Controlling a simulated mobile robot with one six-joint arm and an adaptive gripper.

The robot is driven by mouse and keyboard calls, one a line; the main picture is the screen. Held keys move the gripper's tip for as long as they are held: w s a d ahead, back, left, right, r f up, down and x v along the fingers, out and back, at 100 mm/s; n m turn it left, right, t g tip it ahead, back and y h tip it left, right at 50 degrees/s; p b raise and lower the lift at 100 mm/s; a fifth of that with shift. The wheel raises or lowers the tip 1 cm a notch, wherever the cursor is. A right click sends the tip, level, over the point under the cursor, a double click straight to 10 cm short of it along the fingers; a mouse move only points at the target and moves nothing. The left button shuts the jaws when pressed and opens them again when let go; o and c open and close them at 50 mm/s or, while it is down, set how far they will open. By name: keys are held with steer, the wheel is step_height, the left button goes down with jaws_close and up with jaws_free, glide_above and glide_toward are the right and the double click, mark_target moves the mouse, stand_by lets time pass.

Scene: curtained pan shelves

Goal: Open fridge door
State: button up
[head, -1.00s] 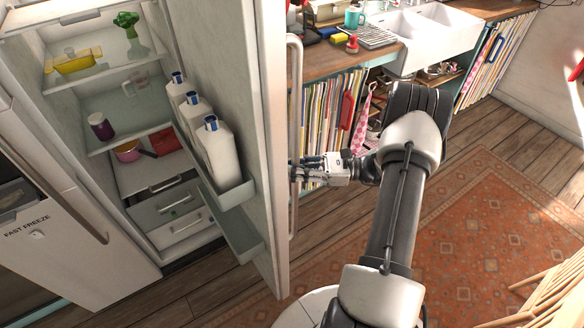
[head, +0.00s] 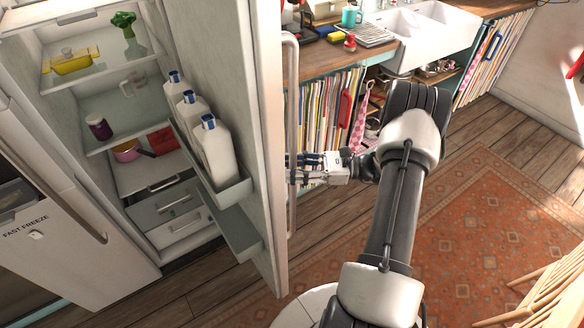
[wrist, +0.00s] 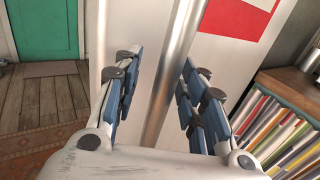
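The white fridge door (head: 219,73) stands wide open, its inner face showing bottles (head: 213,150) in a door rack (head: 235,195). Its long metal handle (head: 291,95) runs down the outer side; in the wrist view the handle (wrist: 176,65) passes between my fingers. My gripper (head: 303,168) is at the handle's lower part. In the wrist view my gripper (wrist: 160,85) is open, with blue-padded fingers on both sides of the handle and visible gaps to it. The fridge inside shows shelves (head: 105,72) and drawers (head: 175,203).
A freezer door (head: 50,235) is at the left. Right of the fridge door is a counter (head: 320,60) with a sink (head: 425,35) and books (head: 330,110) below. A rug (head: 470,230) covers open floor. Wooden slats (head: 545,300) stand at the lower right.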

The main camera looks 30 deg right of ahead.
steer(key=v, duration=1.2)
